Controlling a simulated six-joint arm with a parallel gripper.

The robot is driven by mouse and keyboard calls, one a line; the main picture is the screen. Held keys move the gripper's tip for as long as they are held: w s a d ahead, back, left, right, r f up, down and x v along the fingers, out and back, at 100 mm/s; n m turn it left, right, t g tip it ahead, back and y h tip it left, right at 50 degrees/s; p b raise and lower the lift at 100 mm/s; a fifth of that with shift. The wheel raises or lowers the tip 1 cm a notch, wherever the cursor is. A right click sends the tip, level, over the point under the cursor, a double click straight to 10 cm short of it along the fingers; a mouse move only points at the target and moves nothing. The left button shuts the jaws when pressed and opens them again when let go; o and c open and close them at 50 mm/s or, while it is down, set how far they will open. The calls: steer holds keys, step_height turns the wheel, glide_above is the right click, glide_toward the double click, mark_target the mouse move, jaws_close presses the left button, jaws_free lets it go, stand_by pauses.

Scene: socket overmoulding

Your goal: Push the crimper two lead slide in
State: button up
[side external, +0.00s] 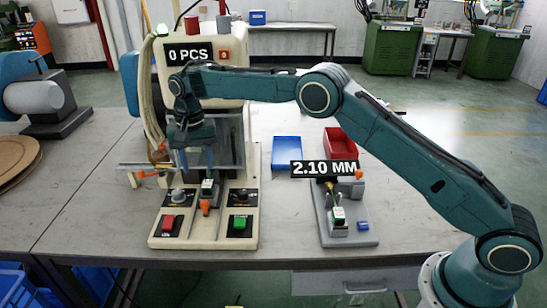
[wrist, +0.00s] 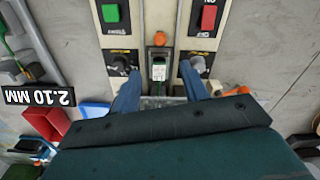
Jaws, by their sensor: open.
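The crimper (side external: 205,115) is a cream machine with a "0 PCS" display and a clear guard in front. Its lead slide (side external: 205,203) sits in the middle of the base, between the buttons, with an orange knob at the front. A white and green part rests on the slide; it also shows in the wrist view (wrist: 158,70). My gripper (side external: 197,159) is open above and behind the slide, near the guard. Contact cannot be told.
To the right stand a grey "2.10 MM" gauge fixture (side external: 350,228), a blue tray (side external: 287,150) and a red bin (side external: 341,142). The table front is clear.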

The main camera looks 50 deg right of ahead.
steer(key=shift+r, duration=0.95)
steer(key=s+d+r+n+t, duration=0.1)
steer(key=s+d+r+n, duration=0.1)
steer(key=s+d+r, duration=0.55)
steer(key=s+d+r+n+t, duration=0.1)
steer(key=s+d+r+t, duration=0.15)
steer(key=s+r, duration=0.9)
steer(key=s+d+f+n+t, duration=0.1)
steer(key=s+d+f, duration=0.1)
steer(key=s, duration=1)
steer(key=s+d+f+n+t, duration=0.1)
steer(key=s+d+f+n, duration=0.1)
steer(key=s, duration=1.1)
steer(key=shift+d+f, duration=0.55)
steer(key=shift+d, duration=0.35)
